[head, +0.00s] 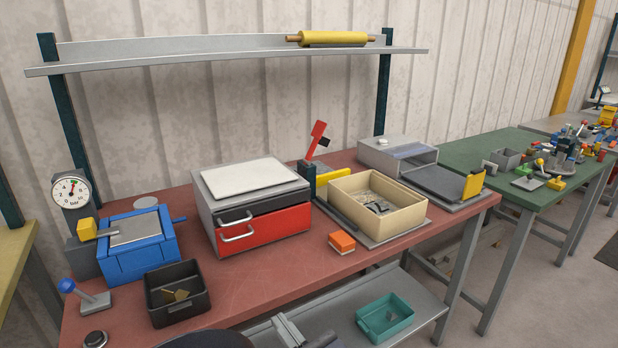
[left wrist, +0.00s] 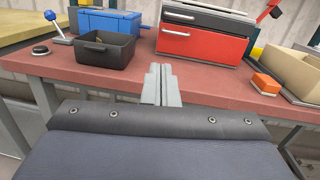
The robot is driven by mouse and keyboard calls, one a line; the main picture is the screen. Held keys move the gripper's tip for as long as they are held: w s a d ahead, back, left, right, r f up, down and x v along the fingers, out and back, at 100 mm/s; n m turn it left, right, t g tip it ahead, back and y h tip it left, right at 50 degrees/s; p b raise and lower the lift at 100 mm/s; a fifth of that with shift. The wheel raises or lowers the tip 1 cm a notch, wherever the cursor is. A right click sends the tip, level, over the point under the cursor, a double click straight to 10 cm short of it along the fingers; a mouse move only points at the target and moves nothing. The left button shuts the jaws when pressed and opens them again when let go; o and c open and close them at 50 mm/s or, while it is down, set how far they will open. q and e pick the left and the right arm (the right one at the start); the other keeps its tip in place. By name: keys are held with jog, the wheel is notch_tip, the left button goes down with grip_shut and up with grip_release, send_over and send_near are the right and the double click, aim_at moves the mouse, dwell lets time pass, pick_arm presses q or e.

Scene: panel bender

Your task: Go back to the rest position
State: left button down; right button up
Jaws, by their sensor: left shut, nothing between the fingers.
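My left gripper (head: 287,329) shows at the bottom of the head view, in front of the red-brown workbench (head: 290,272) and beside the lower shelf. In the left wrist view its two grey fingers (left wrist: 161,85) are together with nothing between them, pointing at the bench front edge. It is apart from the objects on the bench. My right gripper is in neither view.
On the bench stand a black bin (head: 178,307), a blue machine (head: 138,246), a red-drawer box (head: 262,229), an orange block (head: 342,243) and a beige bin (head: 408,219). A teal tray (head: 375,335) sits on the lower shelf. A green table (head: 477,163) stands to the right.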

pick_arm(q)
jog(key=s+a+f+n+g+h+p, duration=0.1)
jog(key=s+a+f+n+g+h, duration=0.15)
jog(key=s+a+n+g, duration=0.4)
jog(key=s+a+f+n+g+h+p, duration=0.1)
jog(key=s+a+f+n+g+h, duration=0.15)
jog(key=a+n+g, duration=0.7)
jog(key=s+r+n+t+h+p, duration=0.1)
jog(key=s+r+n+t+h, duration=0.4)
jog(key=n, duration=0.8)
jog(key=shift+s+n+t+h, duration=0.4)
jog(key=shift+s+t+h, duration=0.3)
jog(key=shift+s+h, duration=1.3)
jog(key=shift+w+a, duration=0.1)
jog(key=shift+w, duration=0.1)
